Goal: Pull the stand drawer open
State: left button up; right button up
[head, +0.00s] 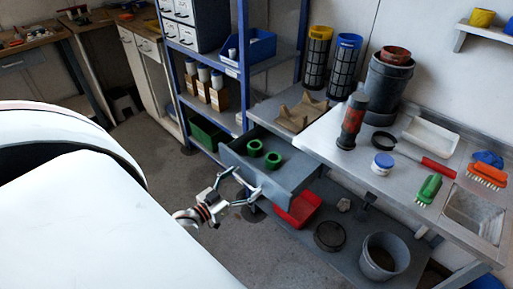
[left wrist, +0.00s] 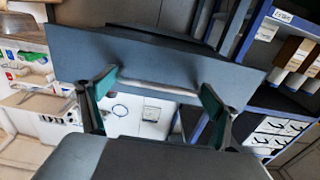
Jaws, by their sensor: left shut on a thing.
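The stand drawer (head: 289,190) is grey and stands pulled out under the worktop of the stand (head: 320,135). Two green rings (head: 264,154) lie inside it. My left gripper (head: 245,184) is at the drawer's front face. In the left wrist view, the drawer front (left wrist: 190,65) fills the upper middle, with its pale bar handle (left wrist: 158,89) running across between the two fingers of my left gripper (left wrist: 160,82). My right gripper is not in view.
A red-and-black bottle (head: 352,120), a white-and-blue jar (head: 382,163) and brushes (head: 428,189) stand or lie on the worktop. A red bin (head: 298,210) and a grey bucket (head: 383,257) are below. A blue shelf rack (head: 244,60) is behind. Floor left of the drawer is clear.

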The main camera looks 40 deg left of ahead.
pick_arm(q)
jog(key=s+p, duration=0.2)
jog(key=s, duration=0.7)
jog(key=shift+a, duration=0.15)
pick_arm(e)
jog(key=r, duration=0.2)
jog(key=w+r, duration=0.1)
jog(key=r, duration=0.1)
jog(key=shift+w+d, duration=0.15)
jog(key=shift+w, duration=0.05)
pick_arm(q)
jog(key=shift+f, duration=0.1)
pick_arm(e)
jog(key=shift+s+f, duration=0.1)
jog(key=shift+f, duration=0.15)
pick_arm(q)
jog(key=o, duration=1.3)
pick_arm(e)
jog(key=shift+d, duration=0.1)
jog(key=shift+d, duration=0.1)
pick_arm(q)
jog(key=s+a, duration=0.1)
jog(key=s, duration=1.1)
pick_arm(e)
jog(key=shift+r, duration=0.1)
